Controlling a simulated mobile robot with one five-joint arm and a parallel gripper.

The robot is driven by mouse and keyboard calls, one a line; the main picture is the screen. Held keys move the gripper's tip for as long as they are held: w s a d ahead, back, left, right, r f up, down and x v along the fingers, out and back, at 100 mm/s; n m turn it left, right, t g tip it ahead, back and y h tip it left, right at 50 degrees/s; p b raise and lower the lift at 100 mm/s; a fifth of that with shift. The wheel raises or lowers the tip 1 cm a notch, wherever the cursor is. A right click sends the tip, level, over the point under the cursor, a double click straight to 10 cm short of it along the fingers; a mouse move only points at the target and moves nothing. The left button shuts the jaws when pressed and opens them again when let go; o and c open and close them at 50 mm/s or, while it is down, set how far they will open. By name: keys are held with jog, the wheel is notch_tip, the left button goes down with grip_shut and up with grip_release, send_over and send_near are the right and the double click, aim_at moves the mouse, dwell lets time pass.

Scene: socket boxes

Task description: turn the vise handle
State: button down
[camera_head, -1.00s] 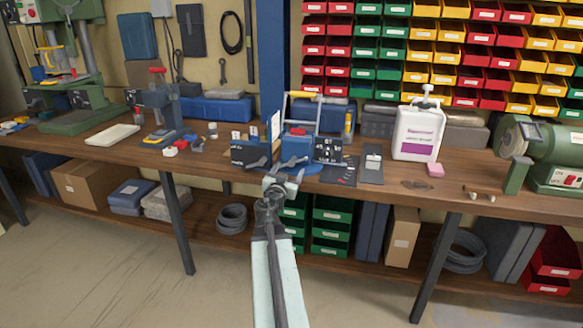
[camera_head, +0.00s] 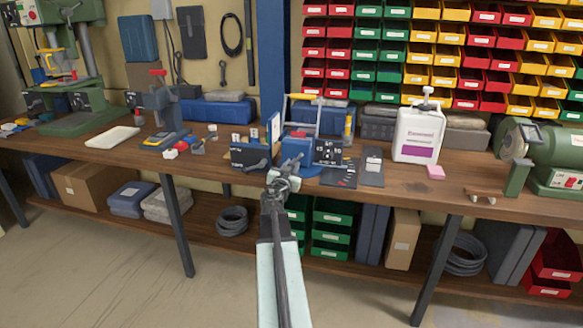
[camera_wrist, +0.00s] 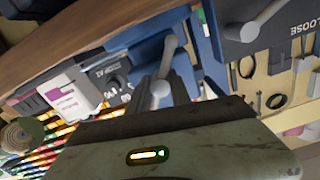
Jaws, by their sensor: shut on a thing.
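The blue vise (camera_head: 298,147) stands at the front edge of the workbench. Its grey handle (camera_wrist: 168,50) is a bar with rounded ends, seen in front of the blue body in the wrist view. My gripper (camera_head: 284,178) is at the front of the vise, just off the bench edge. In the wrist view my gripper (camera_wrist: 165,92) is shut on the handle, with a rounded bar end showing between the fingers. The fingers hide part of the bar.
A dark box (camera_head: 247,157) with a grey lever stands close left of the vise; its panel reads LOOSE in the wrist view (camera_wrist: 262,22). A black numbered panel (camera_head: 328,150) stands close right. A white pump bottle (camera_head: 418,135) is further right.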

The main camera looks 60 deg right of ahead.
jog(key=shift+s+d, duration=0.15)
jog(key=shift+d, duration=0.05)
jog(key=shift+n, duration=0.7)
jog(key=n, duration=0.6)
jog(key=shift+d+r, duration=0.1)
jog(key=n, duration=0.4)
jog(key=shift+n, duration=0.3)
jog(key=n, duration=0.3)
jog(key=shift+n, duration=0.3)
jog(key=n, duration=0.4)
jog(key=shift+n, duration=0.3)
jog(key=n, duration=0.3)
jog(key=shift+n, duration=0.3)
jog(key=n, duration=0.3)
jog(key=shift+w+n, duration=0.2)
jog(key=shift+n, duration=1.9)
